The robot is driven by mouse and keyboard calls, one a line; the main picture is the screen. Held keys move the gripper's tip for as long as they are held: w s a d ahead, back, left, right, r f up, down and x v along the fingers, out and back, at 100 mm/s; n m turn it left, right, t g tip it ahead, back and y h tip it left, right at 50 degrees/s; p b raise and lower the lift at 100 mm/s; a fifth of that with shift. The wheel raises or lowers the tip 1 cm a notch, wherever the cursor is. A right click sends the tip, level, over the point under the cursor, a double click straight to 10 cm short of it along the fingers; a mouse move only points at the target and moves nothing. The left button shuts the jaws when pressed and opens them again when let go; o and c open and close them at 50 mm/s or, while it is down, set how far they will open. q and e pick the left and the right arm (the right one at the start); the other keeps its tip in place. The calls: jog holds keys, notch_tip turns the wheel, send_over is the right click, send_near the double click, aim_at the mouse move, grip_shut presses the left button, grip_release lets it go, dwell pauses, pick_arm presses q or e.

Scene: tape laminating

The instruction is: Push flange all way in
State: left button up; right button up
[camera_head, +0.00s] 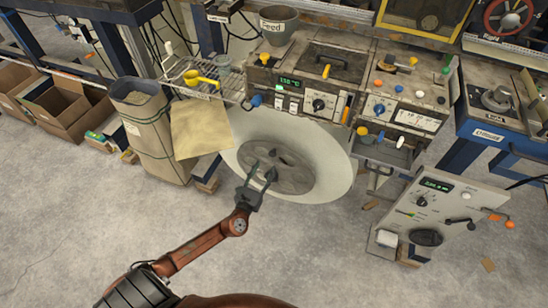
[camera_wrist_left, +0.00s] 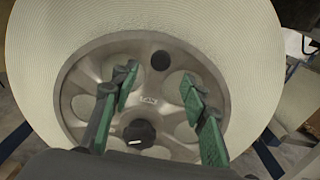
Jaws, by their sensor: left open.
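The flange (camera_head: 292,174) is a grey metal disc with round holes, at the centre of a large cream tape roll (camera_head: 325,150) under the machine. In the left wrist view the flange (camera_wrist_left: 190,62) faces me, with a dark knob (camera_wrist_left: 139,131) low on it and a dark round spot (camera_wrist_left: 161,61) near its top. The roll (camera_wrist_left: 40,50) surrounds it. My left gripper (camera_head: 262,172) is open in front of the flange, its green fingers (camera_wrist_left: 162,92) spread apart over its face. I cannot tell whether they touch it. My right gripper is not in view.
A machine panel (camera_head: 315,90) with knobs stands above the roll. A paper sack (camera_head: 145,130) and cardboard boxes (camera_head: 60,108) stand at the left. A control box (camera_head: 440,215) with a display stands at the right. The front floor (camera_head: 390,280) is clear.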

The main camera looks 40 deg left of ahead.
aim_at(272, 155)
pick_arm(q)
jog(key=b+x, duration=0.1)
jog(key=x, duration=0.6)
jog(key=shift+w+r, duration=0.15)
jog(key=shift+w, duration=0.2)
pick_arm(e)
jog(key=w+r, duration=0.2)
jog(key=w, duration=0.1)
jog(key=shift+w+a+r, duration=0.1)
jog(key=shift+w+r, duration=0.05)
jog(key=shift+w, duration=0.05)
pick_arm(q)
jog(key=shift+c, duration=0.2)
grip_shut()
